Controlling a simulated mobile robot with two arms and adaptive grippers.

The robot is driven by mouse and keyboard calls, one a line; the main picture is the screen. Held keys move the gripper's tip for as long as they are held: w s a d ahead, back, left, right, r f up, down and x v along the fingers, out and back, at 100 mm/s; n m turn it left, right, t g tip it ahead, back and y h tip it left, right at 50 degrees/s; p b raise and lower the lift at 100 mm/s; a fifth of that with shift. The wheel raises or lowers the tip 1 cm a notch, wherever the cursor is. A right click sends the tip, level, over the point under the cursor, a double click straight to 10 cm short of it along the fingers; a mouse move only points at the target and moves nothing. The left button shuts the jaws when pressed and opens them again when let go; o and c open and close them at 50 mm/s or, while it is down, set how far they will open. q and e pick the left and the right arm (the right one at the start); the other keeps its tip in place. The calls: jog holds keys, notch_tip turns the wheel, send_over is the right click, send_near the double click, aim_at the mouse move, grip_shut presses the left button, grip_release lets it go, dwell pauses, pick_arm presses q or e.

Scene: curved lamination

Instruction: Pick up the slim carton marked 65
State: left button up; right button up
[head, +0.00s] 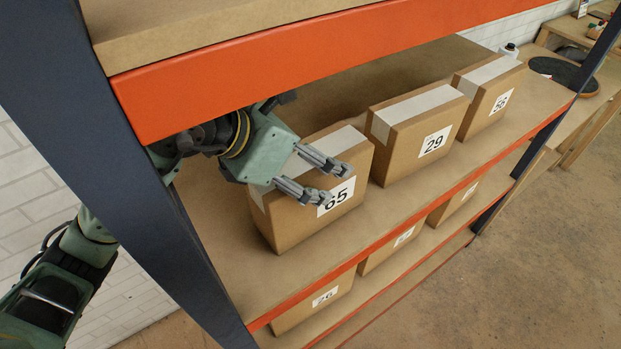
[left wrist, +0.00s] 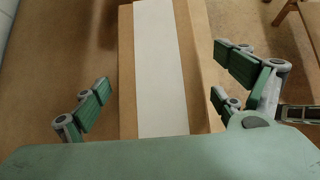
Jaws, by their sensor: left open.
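The slim carton marked 65 (head: 318,215) is a brown box with a pale strip of tape along its top. It stands upright on the middle shelf, nearest to me. My left gripper (head: 330,180) is open above it, and its fingers hide part of the top and front. In the left wrist view the carton's taped top (left wrist: 160,70) lies between the fingers of my left gripper (left wrist: 160,105), with gaps on both sides. I see no finger touching it. My right gripper is not in view.
Cartons marked 29 (head: 415,135) and 58 (head: 490,95) stand farther along the same shelf (head: 400,205). An orange beam (head: 290,65) runs close above my left arm, and a dark upright post (head: 140,190) stands to its left. More cartons (head: 315,305) sit on the shelf below.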

pick_arm(q)
jog(key=shift+w+d+f, duration=0.15)
jog(key=shift+f, duration=0.05)
jog(key=shift+c, duration=0.6)
jog(key=shift+r, duration=0.1)
jog(key=c, duration=2)
